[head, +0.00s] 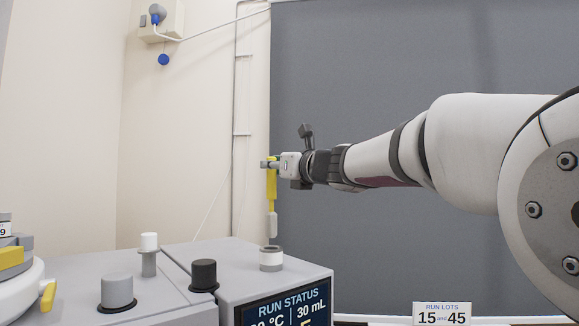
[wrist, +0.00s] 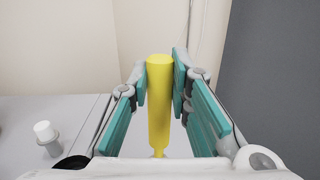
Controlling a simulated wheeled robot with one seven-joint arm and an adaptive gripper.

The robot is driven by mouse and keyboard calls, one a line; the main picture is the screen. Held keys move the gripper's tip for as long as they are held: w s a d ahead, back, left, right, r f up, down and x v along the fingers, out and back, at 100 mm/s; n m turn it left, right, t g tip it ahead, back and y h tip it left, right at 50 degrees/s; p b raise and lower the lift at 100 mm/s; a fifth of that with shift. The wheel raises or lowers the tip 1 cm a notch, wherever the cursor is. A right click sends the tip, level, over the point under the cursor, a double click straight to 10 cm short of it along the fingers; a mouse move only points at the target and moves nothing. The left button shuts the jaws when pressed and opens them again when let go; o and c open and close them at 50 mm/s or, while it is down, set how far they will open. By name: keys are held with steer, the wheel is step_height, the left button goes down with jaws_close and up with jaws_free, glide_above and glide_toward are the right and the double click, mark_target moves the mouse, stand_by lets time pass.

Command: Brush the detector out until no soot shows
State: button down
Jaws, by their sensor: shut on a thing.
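My gripper (head: 268,164) is shut on the yellow handle of a brush (head: 271,185), which hangs upright with its pale head (head: 273,225) down. In the wrist view the yellow handle (wrist: 159,105) stands between the teal pads of my gripper (wrist: 160,75). Below the brush, a short grey collar with a dark top (head: 271,262) stands on the instrument; it looks like the detector. The brush tip appears just above its opening; whether it touches is too small to tell. Inside the collar is hidden, so soot cannot be judged.
The grey instrument (head: 235,258) carries a black knob (head: 203,275), a grey cylinder (head: 117,291) and a white-capped post (head: 149,256). Its front has a status screen (head: 290,309). A white round unit (head: 18,292) stands at far left. A run-lots card (head: 441,314) sits lower right.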

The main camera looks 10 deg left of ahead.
steer(key=shift+r, duration=0.15)
step_height(320, 180, up, 4)
steer(key=p, duration=0.3)
steer(key=shift+s, duration=0.1)
stand_by(0.4)
